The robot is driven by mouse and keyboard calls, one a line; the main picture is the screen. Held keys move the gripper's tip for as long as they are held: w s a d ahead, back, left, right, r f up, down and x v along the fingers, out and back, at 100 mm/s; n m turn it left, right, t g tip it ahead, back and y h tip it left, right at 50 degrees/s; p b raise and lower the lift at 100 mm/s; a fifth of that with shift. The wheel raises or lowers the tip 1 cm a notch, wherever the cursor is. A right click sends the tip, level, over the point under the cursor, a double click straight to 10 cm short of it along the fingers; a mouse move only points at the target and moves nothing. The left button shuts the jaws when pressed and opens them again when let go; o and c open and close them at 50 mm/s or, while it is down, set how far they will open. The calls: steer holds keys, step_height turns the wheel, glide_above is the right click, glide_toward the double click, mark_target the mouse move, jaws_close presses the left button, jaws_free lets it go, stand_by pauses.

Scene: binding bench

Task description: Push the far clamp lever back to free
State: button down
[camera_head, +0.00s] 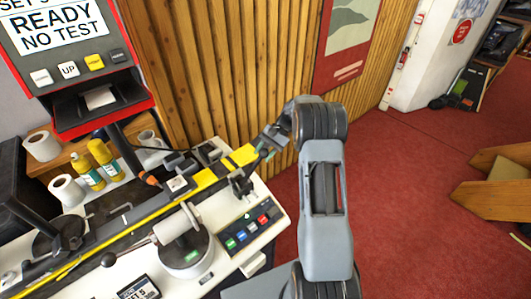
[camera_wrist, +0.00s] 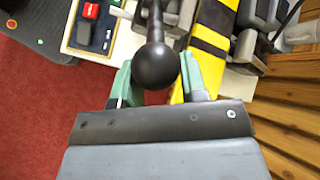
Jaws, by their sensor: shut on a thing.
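The far clamp lever shows in the wrist view as a black ball knob (camera_wrist: 155,66) on a short dark rod. My gripper (camera_wrist: 158,76) has its green fingers on either side of the knob and is shut on it. In the head view my gripper (camera_head: 268,143) is at the far right end of the yellow-striped bar, above the dark far clamp (camera_head: 240,183). The knob is hard to make out in that view, at the fingers. The lever's exact angle cannot be told.
The yellow-and-black bar (camera_head: 160,208) runs along the bench beside the clamp. A panel of coloured buttons (camera_head: 250,229) lies in front. Another lever with a black ball (camera_head: 108,259) is at the near left. Yellow bottles (camera_head: 90,172) stand behind. A slatted wooden wall (camera_head: 215,70) rises behind.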

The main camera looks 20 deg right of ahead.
steer(key=shift+w+a+r, duration=0.15)
steer(key=shift+w, duration=0.25)
steer(key=c, duration=1)
jaws_free()
steer(key=shift+w, duration=0.1)
steer(key=shift+o, duration=0.7)
steer(key=shift+w+a+f, duration=0.2)
steer(key=shift+w+f, duration=0.05)
steer(key=shift+o, duration=1)
steer(key=shift+s+d, duration=0.15)
steer(key=shift+d, duration=0.1)
steer(key=shift+r, duration=0.1)
steer(key=b+v, duration=0.1)
steer(key=v, duration=1.2)
steer(key=shift+d+r, duration=0.25)
steer(key=shift+d, duration=0.1)
steer(key=shift+s, duration=0.1)
